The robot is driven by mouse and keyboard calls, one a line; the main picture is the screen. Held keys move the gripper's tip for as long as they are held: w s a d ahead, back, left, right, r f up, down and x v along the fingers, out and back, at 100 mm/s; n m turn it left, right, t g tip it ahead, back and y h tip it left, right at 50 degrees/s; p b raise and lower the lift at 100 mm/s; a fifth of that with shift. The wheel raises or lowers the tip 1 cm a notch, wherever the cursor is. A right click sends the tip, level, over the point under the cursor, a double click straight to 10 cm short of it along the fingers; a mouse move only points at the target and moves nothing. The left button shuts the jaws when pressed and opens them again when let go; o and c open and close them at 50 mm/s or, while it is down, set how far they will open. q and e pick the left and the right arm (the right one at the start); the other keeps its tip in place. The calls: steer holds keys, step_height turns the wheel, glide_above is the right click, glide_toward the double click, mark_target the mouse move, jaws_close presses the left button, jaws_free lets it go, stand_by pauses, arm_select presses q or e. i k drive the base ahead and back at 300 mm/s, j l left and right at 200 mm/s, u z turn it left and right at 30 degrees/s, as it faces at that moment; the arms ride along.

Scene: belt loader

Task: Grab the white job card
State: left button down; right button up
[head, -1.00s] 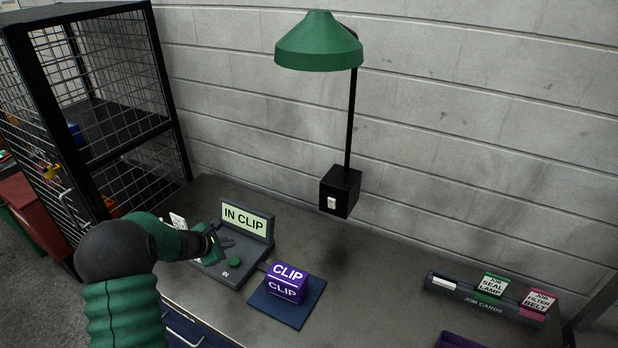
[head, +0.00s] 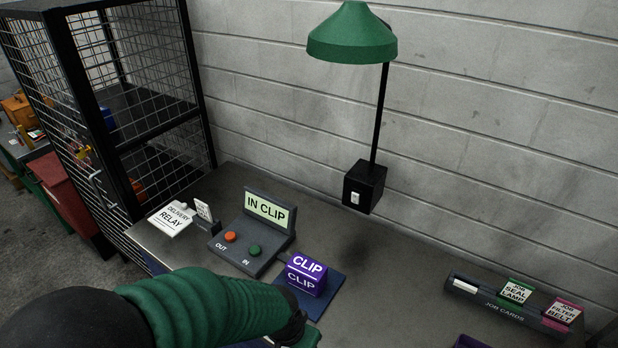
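A small white card (head: 203,209) with print too small to read stands upright in a dark holder at the left of the bench. A larger white card reading "DELIVERY RELAY" (head: 171,219) lies beside it. The job cards rack (head: 494,306) at the right holds a green-topped "JOB SEAL LAMP" card (head: 516,291) and a pink-topped "JOB FILTER BELT" card (head: 562,313). Its left place shows only a white label (head: 465,286). My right gripper is out of view.
A console (head: 247,252) with an orange and a green button shows "IN CLIP". The purple CLIP block (head: 305,273) sits on a blue mat (head: 325,298). A green lamp (head: 353,34) hangs above. A mesh cage (head: 150,120) stands left.

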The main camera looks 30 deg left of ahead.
mark_target(203, 210)
steer(key=u, duration=1.65)
steer(key=z, duration=0.4)
steer(key=i+j+z, duration=0.2)
steer(key=z, duration=0.25)
steer(key=i+j+z, duration=0.1)
steer(key=j+z, duration=0.3)
